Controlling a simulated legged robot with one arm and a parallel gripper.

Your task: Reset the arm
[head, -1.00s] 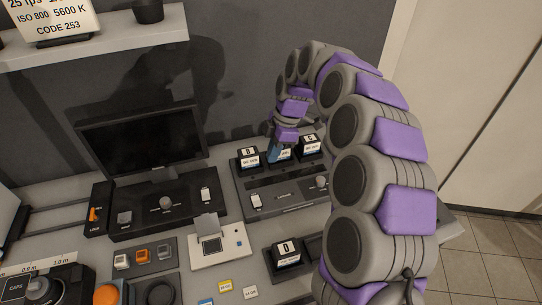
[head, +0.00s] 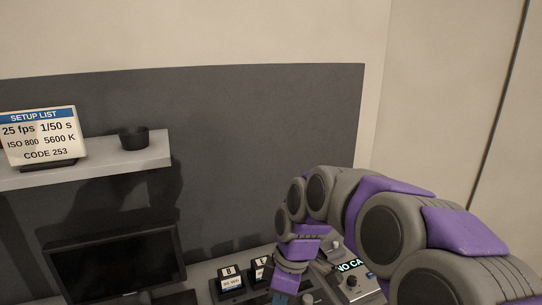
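My arm, grey with purple pads, arches in from the lower right of the head view. My gripper (head: 284,298) points down at the bottom edge of the picture.
A dark monitor (head: 115,262) stands at the lower left. Above it a shelf (head: 100,162) carries the setup list sign (head: 41,137) and a black cup (head: 133,137). A device with a "NO CA" display (head: 350,266) shows beside my arm. The wall above is clear.

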